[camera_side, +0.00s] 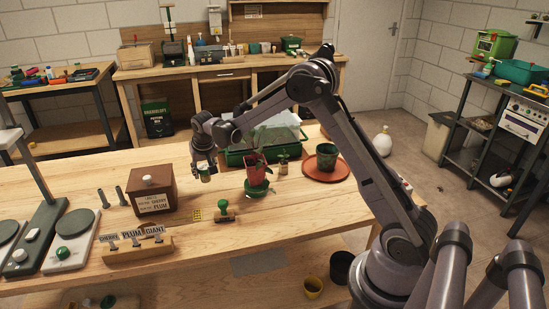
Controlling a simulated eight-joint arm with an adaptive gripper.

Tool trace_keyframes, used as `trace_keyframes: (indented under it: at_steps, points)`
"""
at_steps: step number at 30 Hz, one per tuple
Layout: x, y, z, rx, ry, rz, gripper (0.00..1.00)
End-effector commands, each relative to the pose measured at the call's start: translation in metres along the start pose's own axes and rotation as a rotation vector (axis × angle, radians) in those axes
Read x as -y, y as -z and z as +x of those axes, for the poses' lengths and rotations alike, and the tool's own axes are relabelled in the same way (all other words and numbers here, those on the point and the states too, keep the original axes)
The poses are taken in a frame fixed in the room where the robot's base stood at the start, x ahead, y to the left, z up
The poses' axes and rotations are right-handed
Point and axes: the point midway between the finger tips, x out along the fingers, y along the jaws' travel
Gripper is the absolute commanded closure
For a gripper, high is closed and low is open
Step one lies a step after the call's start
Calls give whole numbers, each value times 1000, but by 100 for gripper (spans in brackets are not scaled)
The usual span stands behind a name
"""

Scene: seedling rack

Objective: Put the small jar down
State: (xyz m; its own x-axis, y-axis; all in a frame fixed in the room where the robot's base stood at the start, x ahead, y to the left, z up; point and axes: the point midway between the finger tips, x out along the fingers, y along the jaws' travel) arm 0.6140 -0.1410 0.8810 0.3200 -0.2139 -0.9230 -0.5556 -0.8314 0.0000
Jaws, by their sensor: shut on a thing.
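My gripper (204,166) points down above the table, left of its middle. It is shut on a small jar (206,178), of which a pale, partly greenish body shows below the fingers. The fingers hide the jar's upper part. The jar appears to be held clear of the wooden table (185,260), between the brown box and the red pot. Another small jar-like container (282,166) stands on the table between the red pot and the saucer.
A brown knobbed box (165,188) stands left of my gripper, a green-handled stamp (224,215) in front. A red pot (256,171) on a green base, a green tray (235,157) and a terracotta saucer (318,177) stand right.

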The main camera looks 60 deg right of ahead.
Motion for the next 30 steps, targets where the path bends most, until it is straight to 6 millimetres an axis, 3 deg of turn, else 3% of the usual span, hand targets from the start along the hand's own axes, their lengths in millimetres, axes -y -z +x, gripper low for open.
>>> trace_keyframes:
  at_steps: [6, 18, 19, 21, 30]
  points:
    - [0, -11, 26, 0, 0, 0, 93]
    - [0, -13, 31, 0, 0, 0, 93]
    - [0, -13, 31, 0, 0, 0, 56]
    - [0, -13, 31, 0, 0, 0, 36]
    - [0, -13, 30, 0, 0, 0, 36]
